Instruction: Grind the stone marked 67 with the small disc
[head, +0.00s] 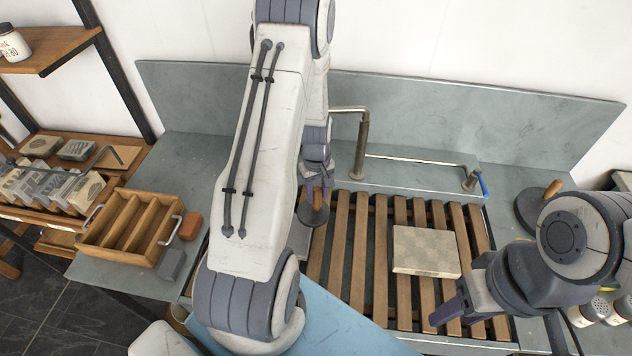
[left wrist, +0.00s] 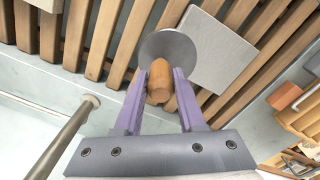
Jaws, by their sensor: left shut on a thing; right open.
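My left gripper (head: 315,188) is shut on the wooden handle of the small disc (head: 314,215). In the left wrist view the small grey disc (left wrist: 165,47) hangs beyond the fingers, over the slats. It overlaps the edge of a plain grey slab (left wrist: 212,52); I cannot tell whether they touch. My left arm mostly hides this slab in the head view. No number is readable on either stone. My right gripper (head: 490,325) is open and empty, near the front right of the slats.
The slatted rack (head: 342,250) sits in a grey sink with a tap (head: 362,145) behind. A larger disc (head: 532,209) with a wooden handle stands at right. A wooden crate (head: 128,225), an orange block (head: 189,226) and a grey block (head: 171,264) are at left. Shakers (head: 594,308) stand front right.

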